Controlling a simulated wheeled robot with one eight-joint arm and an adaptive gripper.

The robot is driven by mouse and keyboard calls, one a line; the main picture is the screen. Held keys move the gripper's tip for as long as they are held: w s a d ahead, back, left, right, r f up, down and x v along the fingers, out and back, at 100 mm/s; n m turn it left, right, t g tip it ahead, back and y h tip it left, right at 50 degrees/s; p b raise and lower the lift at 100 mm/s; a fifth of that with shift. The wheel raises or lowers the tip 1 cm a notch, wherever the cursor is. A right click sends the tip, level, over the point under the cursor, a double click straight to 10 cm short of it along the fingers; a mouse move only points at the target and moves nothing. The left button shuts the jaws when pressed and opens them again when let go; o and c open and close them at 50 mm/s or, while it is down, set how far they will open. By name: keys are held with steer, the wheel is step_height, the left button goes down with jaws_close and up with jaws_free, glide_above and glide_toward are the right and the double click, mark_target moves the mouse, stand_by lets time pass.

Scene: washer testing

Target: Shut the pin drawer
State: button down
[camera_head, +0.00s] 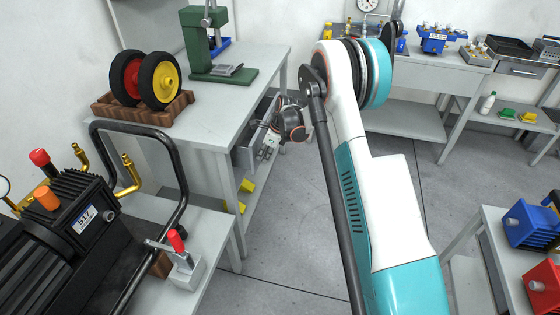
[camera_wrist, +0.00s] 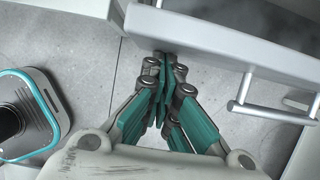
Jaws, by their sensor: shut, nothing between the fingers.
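A grey drawer (camera_head: 244,156) sticks out from under the top of the left workbench, so it stands open. In the wrist view its pale front (camera_wrist: 225,42) runs slantwise across the top, with part of the grey inside showing behind it. A bar handle (camera_wrist: 270,112) is on the front, to the right of my fingers. My gripper (camera_wrist: 165,62) is shut and empty, its fingertips at the left part of the drawer front; I cannot tell whether they touch. In the head view my gripper (camera_head: 268,141) is small and partly hidden by my arm, beside the drawer.
The workbench (camera_head: 205,125) carries a wheel stand (camera_head: 140,110) and a green press (camera_head: 222,74). A black pump (camera_head: 75,225) stands on a low table at the front left. Yellow items (camera_head: 247,186) lie beneath the bench. The floor (camera_head: 290,235) around my arm is clear.

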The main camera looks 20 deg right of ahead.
mark_target(247, 152)
steer(key=shift+w+a, duration=0.65)
steer(key=shift+a, duration=0.3)
steer(key=shift+w+a, duration=0.65)
steer(key=shift+a, duration=0.3)
steer(key=shift+w+a, duration=0.65)
steer(key=shift+a, duration=0.3)
